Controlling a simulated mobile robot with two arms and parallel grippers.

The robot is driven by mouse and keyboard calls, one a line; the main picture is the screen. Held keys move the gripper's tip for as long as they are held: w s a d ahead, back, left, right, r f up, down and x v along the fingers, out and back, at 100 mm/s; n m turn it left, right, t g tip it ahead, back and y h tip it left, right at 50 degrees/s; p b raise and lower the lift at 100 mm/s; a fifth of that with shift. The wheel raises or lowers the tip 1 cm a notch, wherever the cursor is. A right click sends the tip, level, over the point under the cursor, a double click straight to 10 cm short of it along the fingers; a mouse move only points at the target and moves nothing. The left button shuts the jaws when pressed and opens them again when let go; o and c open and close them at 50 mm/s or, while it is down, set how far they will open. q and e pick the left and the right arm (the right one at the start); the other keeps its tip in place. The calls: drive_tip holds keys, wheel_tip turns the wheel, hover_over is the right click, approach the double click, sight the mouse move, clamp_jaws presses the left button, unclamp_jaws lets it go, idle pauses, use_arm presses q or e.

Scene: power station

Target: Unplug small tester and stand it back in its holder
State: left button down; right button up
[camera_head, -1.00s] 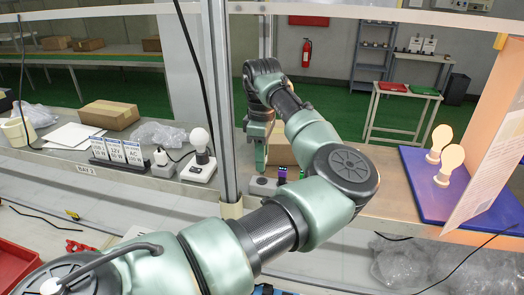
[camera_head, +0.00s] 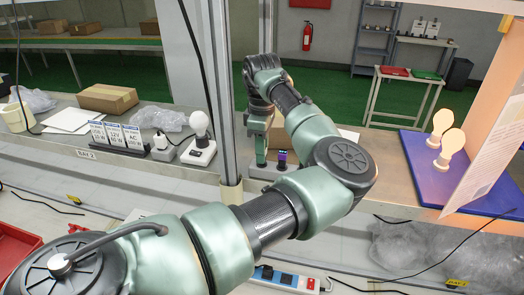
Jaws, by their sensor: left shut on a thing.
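My left gripper (camera_head: 261,148) points down behind the post, at the left end of a small grey block (camera_head: 268,172) on the far bench. It is shut on what I take to be the small tester, which its fingers almost wholly hide. Its tips are at the block's top; I cannot tell whether they touch it. A small device with a purple face (camera_head: 282,157) stands upright on the block, just right of the fingers. My right gripper is out of view.
A vertical post (camera_head: 227,150) stands close left of the gripper. A cardboard box (camera_head: 347,135) lies behind it. A bulb stand (camera_head: 199,151) and label plates (camera_head: 115,137) are left of the post. Lit bulbs (camera_head: 448,151) stand on a blue board (camera_head: 412,150). A power strip (camera_head: 290,281) lies nearer.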

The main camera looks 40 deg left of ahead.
use_arm(q)
drive_tip(key=shift+f, duration=0.1)
idle(0.3)
drive_tip(key=c, duration=1.2)
unclamp_jaws()
drive_tip(key=shift+c, duration=0.2)
wheel_tip(320, 180, up, 7)
drive_tip(key=b, duration=0.3)
drive_tip(key=shift+f, duration=0.15)
drive_tip(key=shift+r, duration=0.6)
